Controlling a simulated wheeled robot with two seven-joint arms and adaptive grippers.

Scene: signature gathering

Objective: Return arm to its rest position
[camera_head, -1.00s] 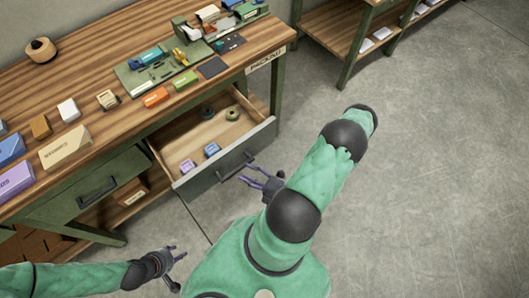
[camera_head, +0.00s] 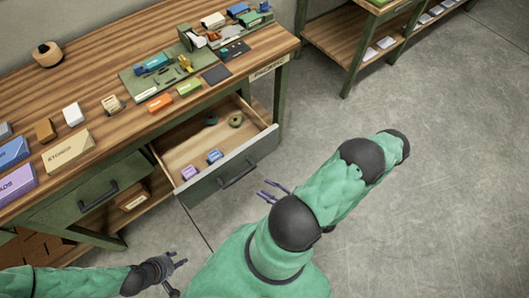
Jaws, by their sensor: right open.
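My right arm (camera_head: 345,190) is green with black joints and reaches over the floor in front of the workbench. My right gripper (camera_head: 273,191) shows partly behind the arm's black joint, its fingers apart and empty, a little away from the open drawer's front. My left gripper (camera_head: 178,262) is at the lower left over the floor. Its fingers look apart, with nothing between them. The open drawer (camera_head: 236,170) holds a purple box (camera_head: 190,172), a blue box (camera_head: 214,156) and two small round items (camera_head: 235,121) at its back.
The wooden workbench (camera_head: 110,60) carries several boxes, a green mat with tools, and a round wooden object (camera_head: 47,54). The drawer juts out toward my arms. A second shelf unit (camera_head: 350,40) stands at the top right. The grey floor (camera_head: 450,190) at right is clear.

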